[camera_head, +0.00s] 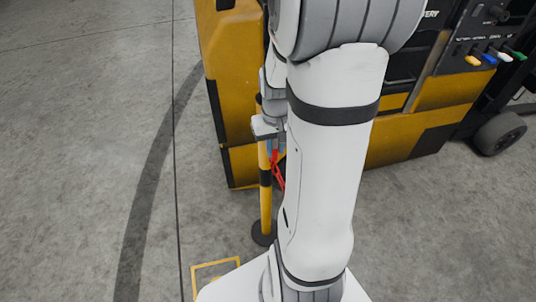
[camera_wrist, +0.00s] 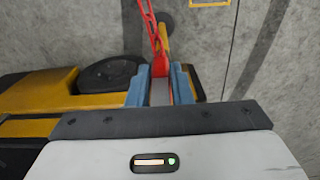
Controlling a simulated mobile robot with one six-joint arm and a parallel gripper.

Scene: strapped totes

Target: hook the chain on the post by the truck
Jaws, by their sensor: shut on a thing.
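My gripper (camera_head: 274,147) is shut on the end of a red chain (camera_head: 277,172), beside the upper part of a yellow and black post (camera_head: 265,195). The post stands upright on a dark round base next to the truck (camera_head: 228,85). In the wrist view, the blue fingertips (camera_wrist: 160,82) close on the red end piece, and the red chain (camera_wrist: 152,25) runs away from them toward the top. The yellow post (camera_wrist: 163,37) shows just behind the chain there. My arm hides part of the chain, and I cannot tell whether the chain touches the post.
The yellow and black truck stands close behind the post and my arm, with coloured levers (camera_head: 490,54) and a wheel (camera_head: 499,133) at right. A yellow floor marking (camera_head: 215,263) lies in front of the post. The concrete floor at left is clear.

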